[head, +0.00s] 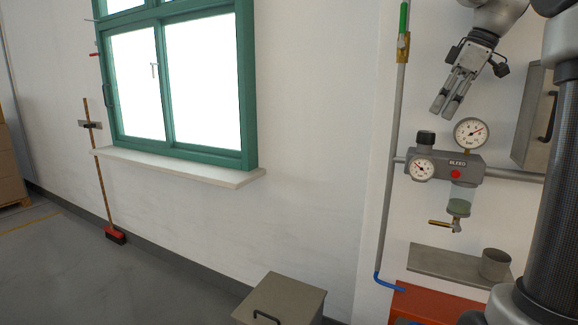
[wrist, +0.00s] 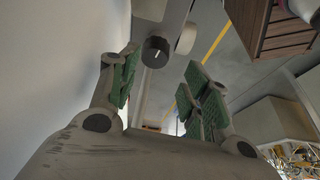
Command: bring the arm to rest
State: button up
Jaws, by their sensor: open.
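My gripper (head: 452,106) hangs at the upper right of the head view, its fingers pointing down and a little left. It is above the grey regulator unit (head: 466,172), which is marked BLEED and fixed on the wall. In the wrist view the green-padded fingers of my gripper (wrist: 160,88) stand apart with nothing between them. A black knob (wrist: 155,52) with a white mark shows beyond the fingertips, apart from them. The same knob (head: 425,139) is on top of the regulator's left end in the head view.
The regulator carries two round gauges (head: 473,134), a red button (head: 455,174) and a greenish bowl (head: 460,201). A wall cabinet (head: 534,118) is close on the right. A grey shelf (head: 440,262) holds a cup (head: 495,264). A vertical pipe (head: 393,150) runs left of the regulator.

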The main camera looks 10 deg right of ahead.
jog(key=s+a+f+m+t+h, duration=0.1)
jog(key=s+a+f+m, duration=0.2)
jog(key=s+f, duration=0.6)
jog(key=s+a+f+m+h, duration=0.2)
jog(key=s+a+f+m, duration=0.2)
jog(key=s+f+m, duration=0.3)
jog(key=s+f, duration=0.3)
jog(key=s, duration=0.2)
jog(key=shift+s+a+m+t+h, duration=0.25)
jog(key=shift+a+m+t+h, duration=0.05)
jog(key=shift+t, duration=0.1)
dwell(1.2)
